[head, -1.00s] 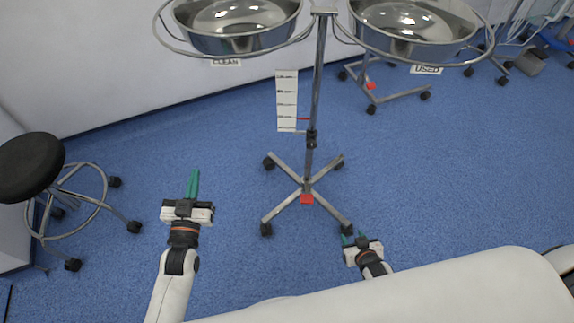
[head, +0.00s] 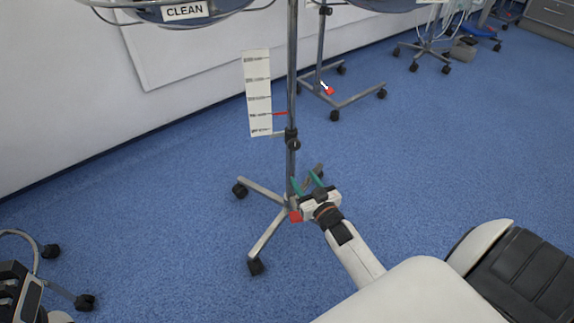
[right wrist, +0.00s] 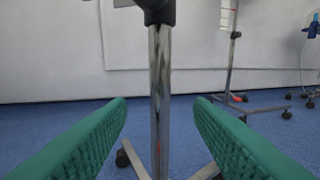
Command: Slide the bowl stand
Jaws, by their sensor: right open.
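The bowl stand's metal pole (head: 291,95) stands upright in the head view, with a wheeled cross base and a red tag (head: 295,216) low down. A bowl with a CLEAN label (head: 184,11) is cut off at the top. My right gripper (head: 306,181) is open at the lower pole, its green fingers pointing at it. In the right wrist view the pole (right wrist: 160,85) shows centred in the gap between the fingertips; I cannot tell whether it is between them or just beyond.
A second wheeled stand (head: 345,100) with a red tag stands behind to the right. A white scale card (head: 257,92) hangs beside the pole. Stool legs and casters (head: 50,251) show at lower left. Blue floor is open left and right of the stand.

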